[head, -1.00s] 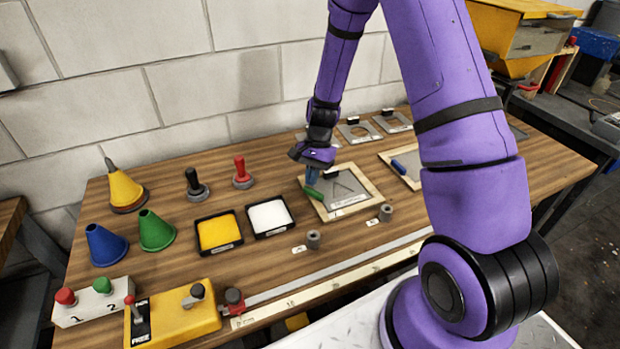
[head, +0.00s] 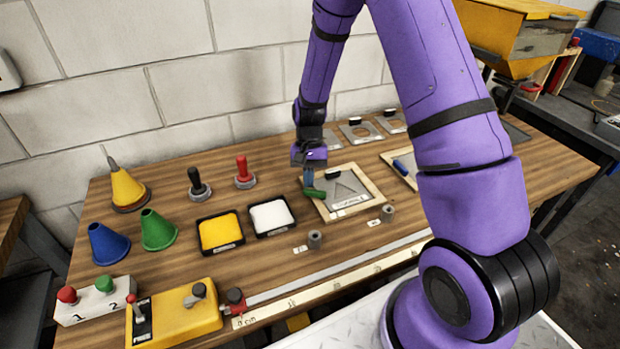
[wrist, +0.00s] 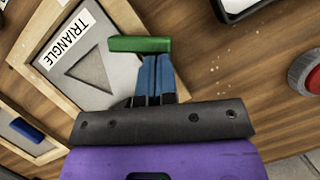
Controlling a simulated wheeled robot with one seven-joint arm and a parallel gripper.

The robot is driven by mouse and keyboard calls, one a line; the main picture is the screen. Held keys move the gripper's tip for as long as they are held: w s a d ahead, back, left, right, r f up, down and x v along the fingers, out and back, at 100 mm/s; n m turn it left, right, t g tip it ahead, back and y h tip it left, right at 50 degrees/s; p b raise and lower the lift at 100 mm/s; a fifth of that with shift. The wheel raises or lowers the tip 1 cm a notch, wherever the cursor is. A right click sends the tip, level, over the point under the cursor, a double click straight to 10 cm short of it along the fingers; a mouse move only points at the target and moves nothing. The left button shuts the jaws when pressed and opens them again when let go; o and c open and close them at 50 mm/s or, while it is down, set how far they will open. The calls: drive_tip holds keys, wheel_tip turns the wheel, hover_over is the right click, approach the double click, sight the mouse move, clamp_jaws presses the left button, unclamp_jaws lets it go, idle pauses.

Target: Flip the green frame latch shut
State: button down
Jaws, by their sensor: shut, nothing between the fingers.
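The green frame latch (head: 314,193) is at the left edge of the wooden frame holding the grey triangle stencil plate (head: 347,187). In the wrist view the green latch (wrist: 138,45) points away from the frame's plate at one end and overlaps its edge at the other. My gripper (head: 308,182) is shut and empty, pointing down at the latch. In the wrist view its blue fingertips (wrist: 155,58) are right against or just beside the latch; contact is hard to tell. The plate carries a TRIANGLE label (wrist: 67,38) in the wrist view.
A second frame with a blue latch (head: 402,167) lies to the right. Yellow (head: 219,232) and white (head: 270,216) trays are to the left. Black (head: 197,182) and red (head: 243,170) knobbed handles stand behind the trays. Small grey posts (head: 315,240) stand in front.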

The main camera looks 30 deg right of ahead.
drive_tip(key=shift+a+n+h, duration=0.3)
drive_tip(key=shift+n, duration=0.6)
drive_tip(key=shift+s+a+n+g+h, duration=0.15)
drive_tip(key=shift+a+n+h, duration=0.1)
drive_tip(key=shift+n, duration=0.45)
drive_tip(key=shift+s+a+n+g+h, duration=0.15)
drive_tip(key=shift+n+h, duration=0.1)
drive_tip(key=shift+n, duration=0.45)
drive_tip(key=shift+d, duration=0.2)
drive_tip(key=shift+s+d, duration=0.45)
